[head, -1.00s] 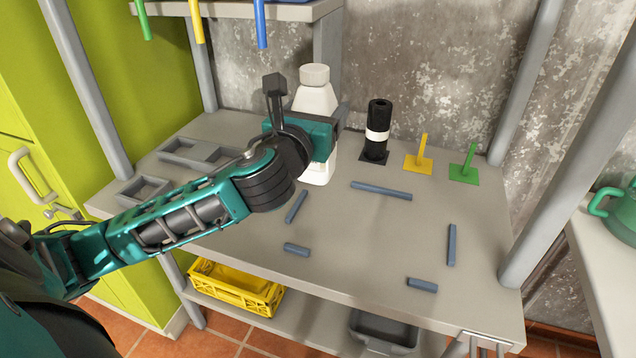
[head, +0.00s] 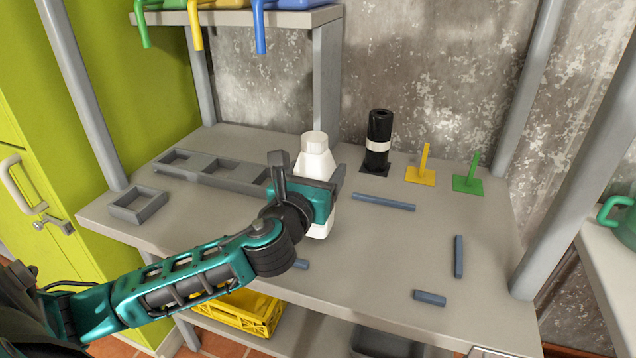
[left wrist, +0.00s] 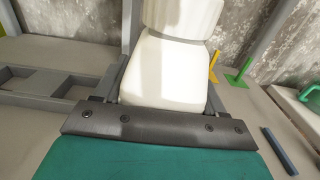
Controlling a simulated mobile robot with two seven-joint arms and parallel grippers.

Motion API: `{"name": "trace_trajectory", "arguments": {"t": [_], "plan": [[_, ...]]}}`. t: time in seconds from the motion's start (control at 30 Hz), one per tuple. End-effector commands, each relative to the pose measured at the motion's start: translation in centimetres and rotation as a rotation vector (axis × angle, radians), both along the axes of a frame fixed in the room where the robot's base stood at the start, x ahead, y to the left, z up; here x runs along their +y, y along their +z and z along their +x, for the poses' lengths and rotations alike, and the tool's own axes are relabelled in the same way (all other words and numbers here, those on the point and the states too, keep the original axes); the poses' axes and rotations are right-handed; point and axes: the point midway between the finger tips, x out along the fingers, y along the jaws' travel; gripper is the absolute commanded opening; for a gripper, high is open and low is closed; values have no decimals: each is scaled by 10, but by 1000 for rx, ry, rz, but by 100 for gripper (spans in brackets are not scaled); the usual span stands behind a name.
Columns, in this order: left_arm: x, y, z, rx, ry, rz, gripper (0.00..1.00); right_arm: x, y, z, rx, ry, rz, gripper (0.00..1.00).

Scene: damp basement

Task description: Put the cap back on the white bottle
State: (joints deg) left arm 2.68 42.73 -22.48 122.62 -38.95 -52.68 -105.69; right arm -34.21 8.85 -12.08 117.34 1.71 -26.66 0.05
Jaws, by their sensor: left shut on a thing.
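The white bottle (head: 313,167) stands near upright above the middle of the grey worktop (head: 400,245). My left gripper (head: 318,190) is shut on it, with one finger on each side of its body. In the left wrist view the bottle (left wrist: 165,70) fills the space between the fingers (left wrist: 162,90). A wide off-white cylinder that looks like the cap (head: 314,142) sits on top of the bottle. It also shows in the left wrist view (left wrist: 182,15); its seating cannot be judged. Whether the bottle's base touches the worktop is unclear. My right gripper is out of view.
A black cylinder with a white band (head: 379,135), a yellow post (head: 424,160) and a green post (head: 472,172) stand at the back. Grey trays (head: 138,205) lie at left. Blue-grey bars (head: 383,202) lie around the open worktop. A yellow crate (head: 240,312) is below.

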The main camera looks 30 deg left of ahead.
Motion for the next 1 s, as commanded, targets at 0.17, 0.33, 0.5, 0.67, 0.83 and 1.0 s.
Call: {"name": "trace_trajectory", "arguments": {"t": [0.17, 0.33, 0.5, 0.67, 0.83, 1.0], "plan": [[0, -9, 0, -6, -1, 1, 0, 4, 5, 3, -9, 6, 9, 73], [0, -8, 0, -6, -1, 1, 0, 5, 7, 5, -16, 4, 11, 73], [0, -12, 0, -5, -1, 2, 0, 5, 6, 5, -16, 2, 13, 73], [0, -14, 0, -2, 0, 1, 83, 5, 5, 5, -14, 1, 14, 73], [0, -13, 0, -2, 0, 0, 96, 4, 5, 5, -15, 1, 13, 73], [0, -13, 0, -2, 0, 0, 96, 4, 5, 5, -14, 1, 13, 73]]}}
